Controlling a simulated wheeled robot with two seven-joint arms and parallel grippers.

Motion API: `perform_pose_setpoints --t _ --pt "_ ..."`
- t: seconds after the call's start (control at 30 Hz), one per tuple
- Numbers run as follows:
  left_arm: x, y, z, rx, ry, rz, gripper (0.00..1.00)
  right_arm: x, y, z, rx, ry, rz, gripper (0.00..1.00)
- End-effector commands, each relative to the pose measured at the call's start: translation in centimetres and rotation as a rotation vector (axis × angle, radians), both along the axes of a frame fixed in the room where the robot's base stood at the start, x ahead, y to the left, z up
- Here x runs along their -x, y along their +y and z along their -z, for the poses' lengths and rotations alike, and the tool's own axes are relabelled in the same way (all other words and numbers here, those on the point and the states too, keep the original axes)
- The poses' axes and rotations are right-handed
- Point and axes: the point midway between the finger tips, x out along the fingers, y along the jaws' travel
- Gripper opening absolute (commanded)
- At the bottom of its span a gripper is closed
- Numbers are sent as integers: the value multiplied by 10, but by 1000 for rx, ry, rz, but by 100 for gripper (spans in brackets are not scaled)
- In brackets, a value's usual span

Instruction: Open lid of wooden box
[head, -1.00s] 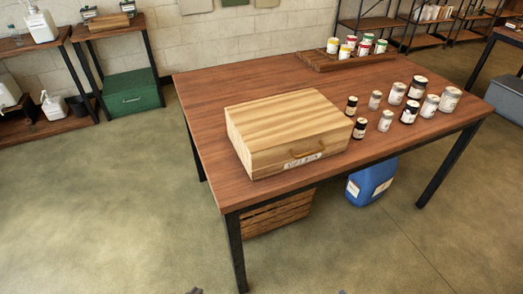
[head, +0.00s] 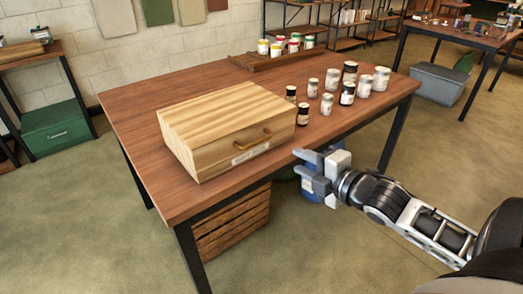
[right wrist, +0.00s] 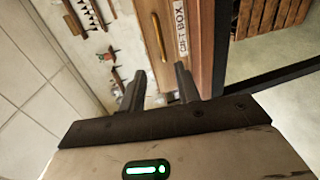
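The wooden box (head: 215,118) sits on the near left part of the table, its lid closed. Its front carries a brass-coloured handle (head: 254,139) and a white label (head: 250,154). The box front shows sideways in the right wrist view (right wrist: 201,45), with the handle (right wrist: 159,38) ahead of the fingers. My right gripper (head: 302,168) is in front of the table's near edge, to the right of and below the handle. Its two fingers are apart with nothing between them, and it does not touch the box. My left gripper is out of view.
The box stands on a brown table (head: 140,130). Several jars (head: 327,104) stand right of it. A rack of paint cans (head: 276,50) is at the back. Under the table are a wooden crate (head: 232,222) and a blue container (head: 310,192), partly hidden by my gripper.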

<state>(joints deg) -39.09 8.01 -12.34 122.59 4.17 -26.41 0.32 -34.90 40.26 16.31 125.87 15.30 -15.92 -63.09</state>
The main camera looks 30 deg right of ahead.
Motion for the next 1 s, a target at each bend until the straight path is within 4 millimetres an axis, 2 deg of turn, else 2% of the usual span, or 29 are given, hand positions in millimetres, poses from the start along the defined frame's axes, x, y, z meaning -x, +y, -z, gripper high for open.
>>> perform_pose_setpoints --t 0.7,0.83,1.0 --pt "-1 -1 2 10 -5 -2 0 -122 10 26 -6 2 3 32" --pt "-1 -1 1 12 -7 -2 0 -137 11 30 -6 3 3 32" --pt "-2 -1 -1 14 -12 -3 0 -146 12 32 -4 5 2 32"
